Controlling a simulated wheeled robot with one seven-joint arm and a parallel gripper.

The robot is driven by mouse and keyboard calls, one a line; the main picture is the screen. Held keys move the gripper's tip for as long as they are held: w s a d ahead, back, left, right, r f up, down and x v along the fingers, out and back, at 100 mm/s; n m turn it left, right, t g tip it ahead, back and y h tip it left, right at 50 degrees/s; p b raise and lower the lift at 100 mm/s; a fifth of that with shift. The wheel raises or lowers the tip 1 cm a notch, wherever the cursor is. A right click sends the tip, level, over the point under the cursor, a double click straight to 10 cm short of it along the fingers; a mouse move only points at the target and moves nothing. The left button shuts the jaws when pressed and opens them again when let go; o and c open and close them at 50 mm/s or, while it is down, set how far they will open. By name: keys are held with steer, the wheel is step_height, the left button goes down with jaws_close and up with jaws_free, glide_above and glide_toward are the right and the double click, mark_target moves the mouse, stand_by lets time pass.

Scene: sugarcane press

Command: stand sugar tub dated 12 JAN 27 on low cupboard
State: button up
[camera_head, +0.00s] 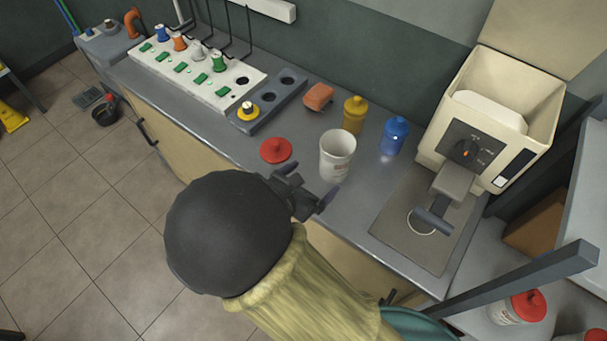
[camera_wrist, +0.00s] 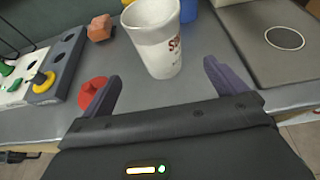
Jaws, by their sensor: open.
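A white tub (camera_head: 337,155) with red lettering stands upright and open on the steel counter. It also shows in the wrist view (camera_wrist: 155,38), its lettering partly cut off and no date readable. A red lid (camera_head: 276,150) lies to its left; it also shows in the wrist view (camera_wrist: 92,92). My gripper (camera_head: 308,188) is open and empty at the counter's front side, its fingers pointing toward the tub, not around it. Another tub with a red lid (camera_head: 520,307) stands at lower right, its date unreadable. I cannot tell which surface is the low cupboard.
Yellow (camera_head: 354,115) and blue (camera_head: 395,135) bottles and an orange-brown block (camera_head: 318,97) stand behind the tub. A cream machine (camera_head: 480,140) is at right. A white rack (camera_head: 200,75) and grey holder (camera_head: 270,100) are at left. A grey bar (camera_head: 520,280) crosses the lower right.

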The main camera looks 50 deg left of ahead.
steer(key=shift+s+d+r, duration=0.15)
steer(key=shift+s+r, duration=0.05)
steer(key=shift+s, duration=0.2)
steer(key=shift+s, duration=0.1)
stand_by(0.4)
steer(key=shift+s, duration=0.1)
stand_by(0.4)
